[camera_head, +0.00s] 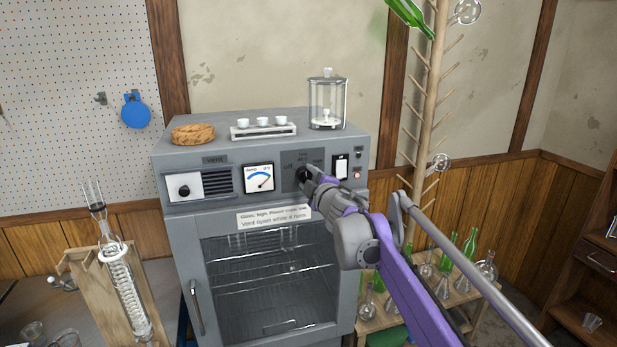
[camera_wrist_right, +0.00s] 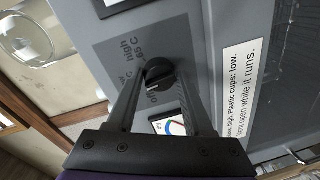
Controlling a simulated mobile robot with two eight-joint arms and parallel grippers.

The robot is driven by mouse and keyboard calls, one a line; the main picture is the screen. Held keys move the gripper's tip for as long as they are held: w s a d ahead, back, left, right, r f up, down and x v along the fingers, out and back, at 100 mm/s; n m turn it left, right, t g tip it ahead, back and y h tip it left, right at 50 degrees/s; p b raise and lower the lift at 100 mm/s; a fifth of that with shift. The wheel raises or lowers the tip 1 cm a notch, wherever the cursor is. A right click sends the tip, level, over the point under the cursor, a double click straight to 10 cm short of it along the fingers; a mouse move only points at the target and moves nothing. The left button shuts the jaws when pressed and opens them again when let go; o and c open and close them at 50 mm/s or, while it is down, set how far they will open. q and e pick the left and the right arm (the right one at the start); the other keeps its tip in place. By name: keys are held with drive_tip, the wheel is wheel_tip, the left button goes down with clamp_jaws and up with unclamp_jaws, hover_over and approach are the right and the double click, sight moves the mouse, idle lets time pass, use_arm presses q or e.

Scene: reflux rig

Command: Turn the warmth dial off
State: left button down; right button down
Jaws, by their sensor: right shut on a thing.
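The warmth dial (camera_head: 302,173) is a black knob on a darker square of the grey oven's (camera_head: 180,225) front panel. It also shows in the right wrist view (camera_wrist_right: 158,70), with printed labels around it including "high" and "off". My right gripper (camera_head: 309,183) reaches it from the front right. In the right wrist view its two fingers (camera_wrist_right: 160,82) are shut on the dial, one on each side. The fingers hide part of the dial and labels, so its exact setting is hard to read. My left gripper is not in view.
A vent knob (camera_head: 184,191), gauge (camera_head: 259,178) and white switch (camera_head: 340,167) share the panel. A glass jar (camera_head: 326,100), cup rack (camera_head: 262,131) and cork ring (camera_head: 193,134) stand on top. A glass condenser (camera_head: 122,280) stands left; bottles and a drying rack (camera_head: 430,110) stand right.

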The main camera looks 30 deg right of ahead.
drive_tip(key=n, duration=0.1)
drive_tip(key=n+p, duration=0.1)
drive_tip(key=shift+r+n+h, duration=0.25)
drive_tip(key=shift+n+h, duration=0.05)
drive_tip(key=shift+r+n+p, duration=0.15)
drive_tip(key=shift+n+p, duration=0.6)
drive_tip(key=shift+n, duration=0.45)
drive_tip(key=n+p, duration=0.2)
drive_tip(key=n, duration=0.1)
drive_tip(key=shift+w+a+h, duration=0.1)
drive_tip(key=shift+h, duration=0.3)
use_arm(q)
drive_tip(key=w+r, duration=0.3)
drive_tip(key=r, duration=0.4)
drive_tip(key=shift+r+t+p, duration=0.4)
use_arm(e)
drive_tip(key=shift+n, duration=0.9)
drive_tip(key=shift+f, duration=0.2)
drive_tip(key=shift+c, duration=1.7)
unclamp_jaws()
drive_tip(key=shift+a, duration=0.1)
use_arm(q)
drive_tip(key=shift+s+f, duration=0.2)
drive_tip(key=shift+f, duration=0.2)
use_arm(e)
drive_tip(key=v, duration=1)
drive_tip(key=shift+s+a, duration=0.15)
drive_tip(key=shift+s, duration=0.25)
